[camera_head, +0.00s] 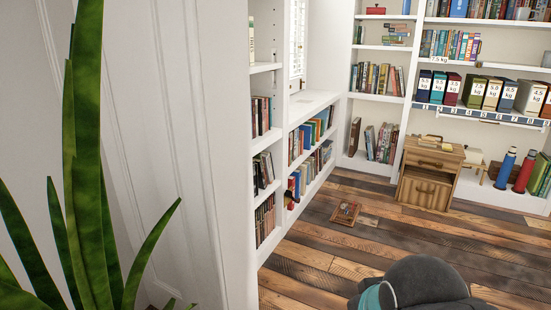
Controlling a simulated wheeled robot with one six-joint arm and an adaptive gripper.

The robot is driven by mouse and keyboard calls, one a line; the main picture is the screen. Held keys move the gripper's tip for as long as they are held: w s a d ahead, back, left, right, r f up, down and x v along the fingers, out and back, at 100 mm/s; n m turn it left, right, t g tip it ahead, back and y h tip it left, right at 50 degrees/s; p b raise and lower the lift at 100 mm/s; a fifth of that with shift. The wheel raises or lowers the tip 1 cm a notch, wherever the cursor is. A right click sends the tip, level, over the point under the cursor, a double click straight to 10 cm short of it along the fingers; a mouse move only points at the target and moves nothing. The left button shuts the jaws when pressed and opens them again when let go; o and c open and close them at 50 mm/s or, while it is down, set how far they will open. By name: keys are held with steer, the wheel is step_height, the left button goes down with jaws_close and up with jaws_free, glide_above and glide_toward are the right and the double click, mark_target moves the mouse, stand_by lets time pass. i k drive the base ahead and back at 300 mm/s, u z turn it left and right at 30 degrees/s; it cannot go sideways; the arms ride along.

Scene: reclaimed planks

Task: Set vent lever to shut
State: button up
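I cannot make out a vent lever for certain in the head view. A small brown rectangular framed piece (346,213) lies flat on the plank floor, with a small reddish detail on it. It is too small to tell whether it is a vent or which way any lever on it is set. My gripper is not in view.
White bookshelves (322,178) line the left and back walls. A wooden cabinet (428,172) stands at the back. Blue and red bottles (505,168) are right of it. A white panelled surface (150,130) and a plant (85,150) fill the left. Plank floor (385,225) is mostly clear.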

mark_target(288, 194)
steer(key=z, duration=0.4)
steer(key=i, duration=2.25)
